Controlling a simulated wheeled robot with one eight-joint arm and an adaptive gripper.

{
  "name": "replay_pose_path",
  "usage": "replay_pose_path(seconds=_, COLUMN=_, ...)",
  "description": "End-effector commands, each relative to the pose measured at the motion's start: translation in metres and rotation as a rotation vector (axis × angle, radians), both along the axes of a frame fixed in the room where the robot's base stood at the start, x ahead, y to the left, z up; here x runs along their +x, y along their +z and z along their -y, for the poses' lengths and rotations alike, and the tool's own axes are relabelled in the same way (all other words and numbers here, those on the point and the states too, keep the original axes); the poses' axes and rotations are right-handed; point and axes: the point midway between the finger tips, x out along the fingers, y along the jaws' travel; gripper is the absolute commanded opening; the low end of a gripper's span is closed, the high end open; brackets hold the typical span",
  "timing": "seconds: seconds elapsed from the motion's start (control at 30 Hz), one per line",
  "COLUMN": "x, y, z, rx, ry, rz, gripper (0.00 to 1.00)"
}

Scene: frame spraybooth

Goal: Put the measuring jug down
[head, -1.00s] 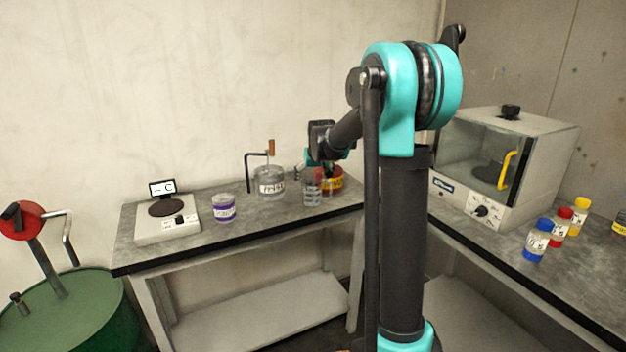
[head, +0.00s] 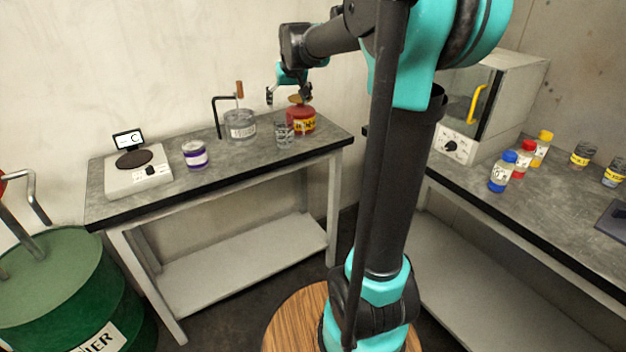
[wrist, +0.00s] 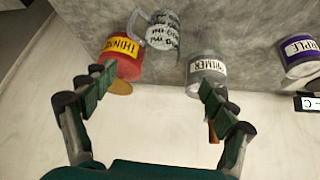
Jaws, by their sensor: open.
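The measuring jug (head: 284,138) is clear, with dark markings. It stands upright on the left grey bench (head: 215,158), just in front of the red thinner pot. In the wrist view the jug (wrist: 163,32) shows its handle, beyond and between my fingertips. My gripper (head: 287,96) is above the jug and the red pot, apart from the jug. In the wrist view my gripper (wrist: 157,88) has its fingers spread wide with nothing between them.
The red thinner pot (head: 302,122) and the primer pot (head: 240,128) stand close to the jug. A purple-labelled pot (head: 195,157) and a scale (head: 138,176) are farther left. Small bottles (head: 503,172) and a glass-fronted oven (head: 470,115) occupy the right bench.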

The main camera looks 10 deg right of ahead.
Motion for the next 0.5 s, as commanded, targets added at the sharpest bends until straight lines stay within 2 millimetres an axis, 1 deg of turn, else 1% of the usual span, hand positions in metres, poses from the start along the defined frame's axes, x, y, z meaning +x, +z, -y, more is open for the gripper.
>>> replay_pose_path(seconds=0.07, x=-0.023, y=-0.018, z=0.004, rx=0.0, ry=-0.005, rz=-0.015, gripper=0.85)
replay_pose_path(seconds=0.17, x=-0.075, y=-0.058, z=0.012, rx=-0.001, ry=-0.014, rz=-0.046, gripper=0.85)
replay_pose_path(seconds=0.2, x=-0.102, y=-0.078, z=0.015, rx=-0.001, ry=-0.02, rz=-0.061, gripper=0.85)
replay_pose_path(seconds=0.27, x=-0.144, y=-0.109, z=0.02, rx=0.001, ry=-0.028, rz=-0.086, gripper=0.85)
replay_pose_path(seconds=0.3, x=-0.172, y=-0.129, z=0.023, rx=0.0, ry=-0.032, rz=-0.102, gripper=0.85)
replay_pose_path(seconds=0.37, x=-0.212, y=-0.157, z=0.026, rx=0.002, ry=-0.039, rz=-0.124, gripper=0.85)
replay_pose_path(seconds=0.4, x=-0.237, y=-0.174, z=0.028, rx=0.002, ry=-0.042, rz=-0.139, gripper=0.85)
replay_pose_path(seconds=0.5, x=-0.288, y=-0.208, z=0.031, rx=0.003, ry=-0.051, rz=-0.166, gripper=0.85)
